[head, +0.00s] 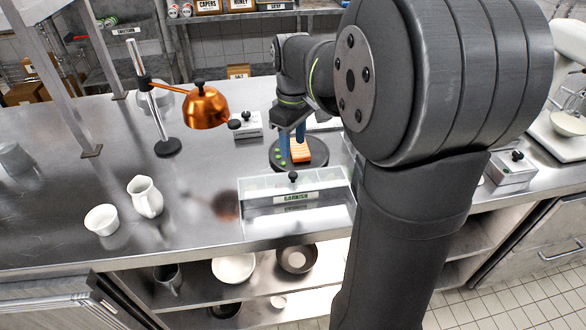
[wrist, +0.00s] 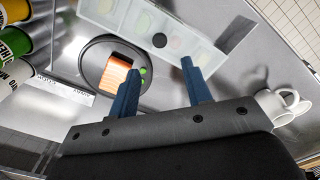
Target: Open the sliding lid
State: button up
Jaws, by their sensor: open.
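The garnish box (head: 300,217) stands at the table's front edge in the head view, with a "GARNISH" label on its front. Its translucent sliding lid (head: 260,184) lies on top and has a dark knob (head: 293,176). In the wrist view the lid (wrist: 205,50) is at the top, with faint coloured contents behind it and the knob (wrist: 160,40) near its edge. My gripper (head: 292,146) is open and empty, behind the box and over the dark plate. In the wrist view its two blue fingers (wrist: 160,67) are spread, with the knob beyond the tips, apart from them.
A dark round plate (head: 318,151) holds an orange salmon piece (head: 300,152) and green dots, just behind the box. A copper heat lamp (head: 205,107) stands to the left. The table between is clear.

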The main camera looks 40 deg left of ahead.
aim_at(293, 173)
notch_tip(293, 173, down, 10)
jog(key=shift+r, duration=0.15)
jog(key=shift+c, duration=0.5)
